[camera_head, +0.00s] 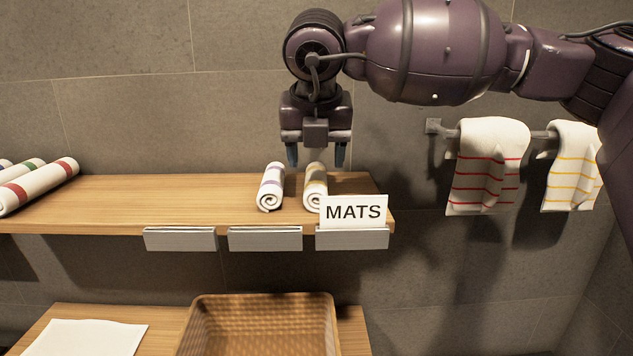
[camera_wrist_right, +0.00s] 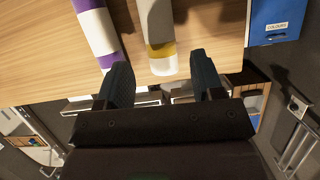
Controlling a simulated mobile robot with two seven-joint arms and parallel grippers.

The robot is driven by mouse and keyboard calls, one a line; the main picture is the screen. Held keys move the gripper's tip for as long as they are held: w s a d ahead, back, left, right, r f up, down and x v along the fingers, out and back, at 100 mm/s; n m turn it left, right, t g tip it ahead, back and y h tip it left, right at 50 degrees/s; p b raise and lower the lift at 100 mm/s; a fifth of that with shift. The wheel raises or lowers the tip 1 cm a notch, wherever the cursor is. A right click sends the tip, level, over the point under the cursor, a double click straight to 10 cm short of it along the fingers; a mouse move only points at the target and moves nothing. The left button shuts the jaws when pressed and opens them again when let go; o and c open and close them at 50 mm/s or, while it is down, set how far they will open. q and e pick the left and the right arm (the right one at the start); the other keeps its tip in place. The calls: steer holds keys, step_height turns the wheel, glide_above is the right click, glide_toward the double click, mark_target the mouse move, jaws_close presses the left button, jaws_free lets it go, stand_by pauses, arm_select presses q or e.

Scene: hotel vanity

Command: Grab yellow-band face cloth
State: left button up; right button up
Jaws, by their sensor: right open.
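The yellow-band face cloth (camera_head: 315,180) is a white roll lying on the wooden shelf, its lower right part hidden behind the MATS card. It also shows in the right wrist view, with its yellow band (camera_wrist_right: 163,49) near its end. My right gripper (camera_head: 316,156) points down above the far part of this roll, open and empty. In the right wrist view its fingertips (camera_wrist_right: 160,64) appear on either side of the roll's end; whether they touch it, I cannot tell. My left gripper is not in view.
A purple-band roll (camera_head: 271,187) lies close on the left. The MATS card (camera_head: 353,212) stands at the shelf's front right. More rolls (camera_head: 40,186) lie far left; the shelf (camera_head: 165,200) between is clear. A wicker basket (camera_head: 262,300) stands below. Striped towels (camera_head: 487,165) hang at right.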

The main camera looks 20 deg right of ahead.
mark_target(317, 177)
steer(key=shift+w+f, duration=0.25)
steer(key=shift+f, duration=0.25)
steer(key=shift+w+d+f, duration=0.1)
steer(key=shift+w+f, duration=0.05)
steer(key=shift+f, duration=0.25)
steer(key=shift+w+d+f, duration=0.1)
steer(key=shift+f, duration=0.25)
steer(key=shift+p+x, duration=0.45)
steer(key=shift+x, duration=1.55)
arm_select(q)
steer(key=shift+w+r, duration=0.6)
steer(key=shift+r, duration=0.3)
arm_select(e)
steer(key=c, duration=0.7)
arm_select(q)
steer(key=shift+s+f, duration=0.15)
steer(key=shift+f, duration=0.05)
arm_select(e)
steer(key=shift+o, duration=0.2)
